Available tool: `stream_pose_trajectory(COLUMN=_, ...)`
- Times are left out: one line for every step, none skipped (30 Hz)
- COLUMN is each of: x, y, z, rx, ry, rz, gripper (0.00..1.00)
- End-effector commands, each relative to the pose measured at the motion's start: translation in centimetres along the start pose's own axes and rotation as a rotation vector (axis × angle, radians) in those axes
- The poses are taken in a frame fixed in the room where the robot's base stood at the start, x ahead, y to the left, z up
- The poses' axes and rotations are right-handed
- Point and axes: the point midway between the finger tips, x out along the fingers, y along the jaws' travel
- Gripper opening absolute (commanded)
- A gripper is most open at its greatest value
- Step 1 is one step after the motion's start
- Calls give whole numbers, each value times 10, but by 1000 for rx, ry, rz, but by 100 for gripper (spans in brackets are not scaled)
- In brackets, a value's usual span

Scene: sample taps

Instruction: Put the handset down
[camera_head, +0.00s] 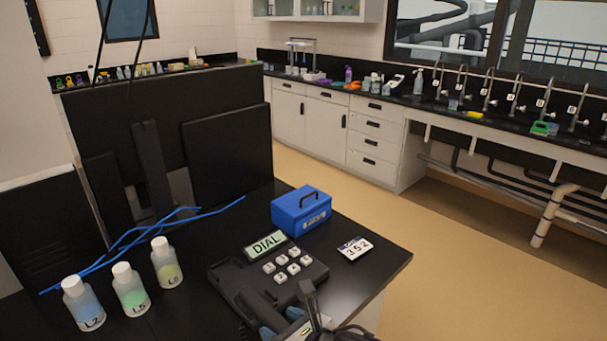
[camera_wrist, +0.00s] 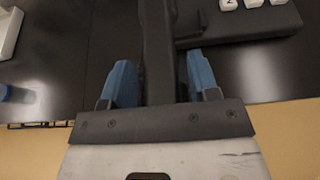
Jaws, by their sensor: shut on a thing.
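The black handset (camera_head: 247,302) lies along the left side of the black desk phone (camera_head: 308,272), which has white keys and a "DIAL" sign. In the wrist view the handset (camera_wrist: 157,45) runs up between the blue fingers. My gripper (camera_head: 284,328) is at the handset's near end, by the front edge of the bench; in the wrist view my gripper (camera_wrist: 160,82) is shut on the handset. The phone's keys show at the top right there. I cannot tell whether the handset touches its cradle; its near end is partly hidden by my gripper.
A blue box (camera_head: 301,212) and a "352" card (camera_head: 355,248) are behind and right of the phone. Bottles L2 (camera_head: 84,305), L5 (camera_head: 130,292) and L8 (camera_head: 167,265) stand to the left. Blue cable (camera_head: 130,240) lies before the black monitors. Bare bench shows around the card.

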Motion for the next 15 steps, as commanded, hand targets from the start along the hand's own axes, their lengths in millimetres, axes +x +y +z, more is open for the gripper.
stream_pose_trajectory(x=1, y=-2, z=2, rx=1, ry=-1, rz=-3, gripper=28)
stream_pose_trajectory(x=2, y=-3, z=3, rx=2, ry=-1, rz=-5, gripper=28)
stream_pose_trajectory(x=4, y=-5, z=6, rx=3, ry=-1, rz=-9, gripper=28)
stream_pose_trajectory(x=6, y=-7, z=7, rx=5, ry=-1, rz=-13, gripper=28)
stream_pose_trajectory(x=8, y=-10, z=10, rx=7, ry=-1, rz=-18, gripper=28)
stream_pose_trajectory(x=11, y=-14, z=14, rx=9, ry=-2, rz=-25, gripper=28)
stream_pose_trajectory(x=14, y=-18, z=17, rx=12, ry=-2, rz=-32, gripper=28)
stream_pose_trajectory(x=17, y=-22, z=20, rx=15, ry=-1, rz=-39, gripper=28)
stream_pose_trajectory(x=21, y=-29, z=25, rx=19, ry=0, rz=-51, gripper=28)
stream_pose_trajectory(x=25, y=-34, z=29, rx=23, ry=1, rz=-61, gripper=28)
stream_pose_trajectory(x=29, y=-40, z=35, rx=26, ry=0, rz=-70, gripper=28)
stream_pose_trajectory(x=35, y=-48, z=41, rx=31, ry=0, rz=-84, gripper=28)
stream_pose_trajectory(x=39, y=-55, z=45, rx=36, ry=1, rz=-95, gripper=28)
stream_pose_trajectory(x=44, y=-63, z=51, rx=40, ry=0, rz=-107, gripper=28)
stream_pose_trajectory(x=50, y=-73, z=58, rx=46, ry=1, rz=-124, gripper=28)
